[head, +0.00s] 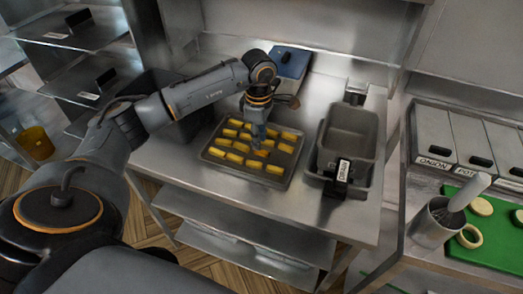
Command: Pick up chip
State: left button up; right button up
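Several yellow chips (234,157) lie in loose rows on a dark tray (281,179) on the steel counter. My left gripper (259,143) points down over the middle of the tray. Its fingertips are close to a more orange chip (262,153). I cannot tell whether they touch it, and the fingers are too small to show whether they are open or shut. My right gripper is not in view.
An empty grey fryer basket (347,128) stands right of the tray. A blue box (290,63) sits behind it. At right are a green board (494,245), a metal cup (436,224) and lidded bins (434,136).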

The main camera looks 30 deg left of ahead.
aim_at(261, 153)
pick_arm(q)
notch_tip(261, 153, down, 4)
jog(key=shift+w+d+r+p, duration=0.1)
jog(key=shift+r+p, duration=0.1)
jog(key=shift+p, duration=0.45)
jog(key=shift+f, duration=0.2)
jog(key=c, duration=0.5)
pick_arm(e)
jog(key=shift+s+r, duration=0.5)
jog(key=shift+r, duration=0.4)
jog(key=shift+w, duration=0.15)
pick_arm(q)
jog(key=shift+r, duration=0.1)
